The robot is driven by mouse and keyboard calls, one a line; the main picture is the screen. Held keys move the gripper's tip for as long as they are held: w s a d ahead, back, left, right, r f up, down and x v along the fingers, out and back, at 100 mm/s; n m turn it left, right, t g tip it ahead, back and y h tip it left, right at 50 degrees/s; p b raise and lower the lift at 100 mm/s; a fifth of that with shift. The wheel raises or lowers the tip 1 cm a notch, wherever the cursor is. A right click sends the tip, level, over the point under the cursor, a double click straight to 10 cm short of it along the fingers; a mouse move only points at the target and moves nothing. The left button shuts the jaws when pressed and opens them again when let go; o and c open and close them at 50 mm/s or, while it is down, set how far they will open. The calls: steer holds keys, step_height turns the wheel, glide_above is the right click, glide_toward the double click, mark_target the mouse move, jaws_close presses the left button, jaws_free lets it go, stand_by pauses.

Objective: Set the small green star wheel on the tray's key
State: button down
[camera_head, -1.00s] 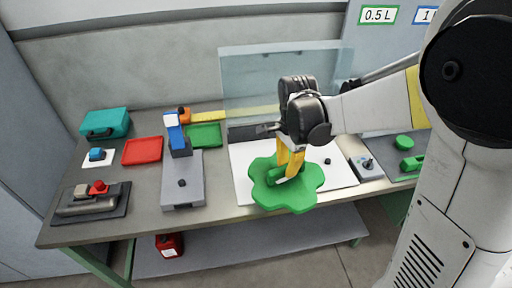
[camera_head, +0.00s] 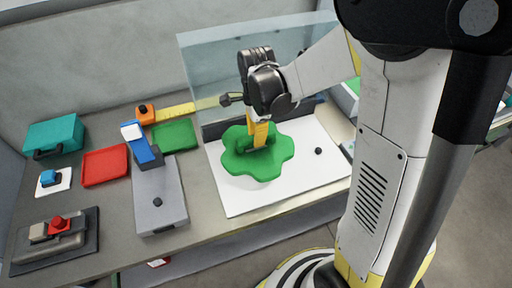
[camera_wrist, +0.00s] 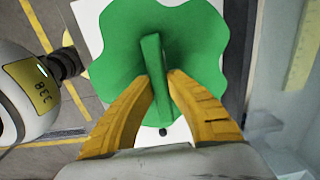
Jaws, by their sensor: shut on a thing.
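A green star wheel (camera_head: 258,168) with rounded lobes is in my gripper, over the white board (camera_head: 245,202). My gripper (camera_head: 257,143) points down, its yellow fingers shut on the wheel's upright rib. The wrist view shows the rib (camera_wrist: 153,60) between the two fingers and the lobed disc (camera_wrist: 205,45) below. I cannot tell whether the disc touches the board. A small dark peg (camera_head: 318,151) stands on the white board right of the wheel; it also shows in the wrist view (camera_wrist: 163,131). Another dark peg (camera_head: 158,202) stands on a grey bed to the left. I cannot tell which is the key.
A clear upright panel (camera_head: 210,75) stands behind the board. To the left are a blue-and-white post (camera_head: 141,146), a green tray (camera_head: 174,135), a red tray (camera_head: 105,166), a teal case (camera_head: 54,135) and a red knob (camera_head: 59,224). The board's right part is mostly clear.

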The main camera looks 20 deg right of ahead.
steer(key=shift+f+b, duration=0.55)
steer(key=shift+f, duration=1.3)
steer(key=shift+f+b, duration=0.45)
steer(key=c, duration=1.5)
jaws_free()
steer(key=shift+o, duration=0.2)
steer(key=shift+r, duration=0.1)
